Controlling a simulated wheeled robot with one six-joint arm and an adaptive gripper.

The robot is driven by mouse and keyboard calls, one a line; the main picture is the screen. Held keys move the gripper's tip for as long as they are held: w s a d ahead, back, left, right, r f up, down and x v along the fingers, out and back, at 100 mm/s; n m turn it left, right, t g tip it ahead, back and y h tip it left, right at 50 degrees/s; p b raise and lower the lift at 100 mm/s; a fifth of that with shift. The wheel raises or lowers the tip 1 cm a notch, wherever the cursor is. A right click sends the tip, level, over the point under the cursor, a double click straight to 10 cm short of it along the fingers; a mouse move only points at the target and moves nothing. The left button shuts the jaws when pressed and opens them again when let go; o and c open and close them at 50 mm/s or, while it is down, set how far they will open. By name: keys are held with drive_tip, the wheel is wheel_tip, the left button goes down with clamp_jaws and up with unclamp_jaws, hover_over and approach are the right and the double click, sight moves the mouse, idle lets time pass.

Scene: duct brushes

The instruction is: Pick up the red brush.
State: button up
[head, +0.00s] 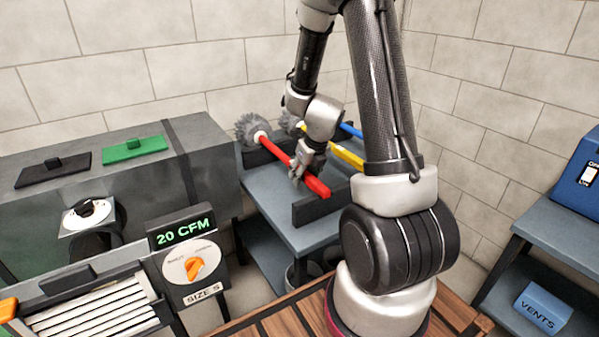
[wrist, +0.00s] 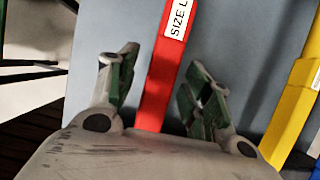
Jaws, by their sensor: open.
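The red brush (head: 285,151) lies on a grey table, its grey bristle head at the far left end and its red handle running toward the front right. In the wrist view its red handle (wrist: 163,75) bears a "SIZE L" label and runs between the two fingers. My gripper (head: 304,172) is over the handle near its front end. My gripper (wrist: 158,90) is open, one finger on each side of the handle, with no contact visible. Whether the fingers are low enough to reach around the handle I cannot tell.
A yellow brush (head: 345,155) lies to the right, also in the wrist view (wrist: 297,95), with a blue one (head: 351,130) beyond. Dark rests (head: 322,205) stand on the table (head: 268,190). A grey duct (head: 200,160) with a dial panel (head: 193,268) stands at left.

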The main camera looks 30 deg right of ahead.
clamp_jaws()
drive_tip(key=shift+r, duration=0.1)
idle(0.3)
wheel_tip(320, 180, up, 15)
idle(0.8)
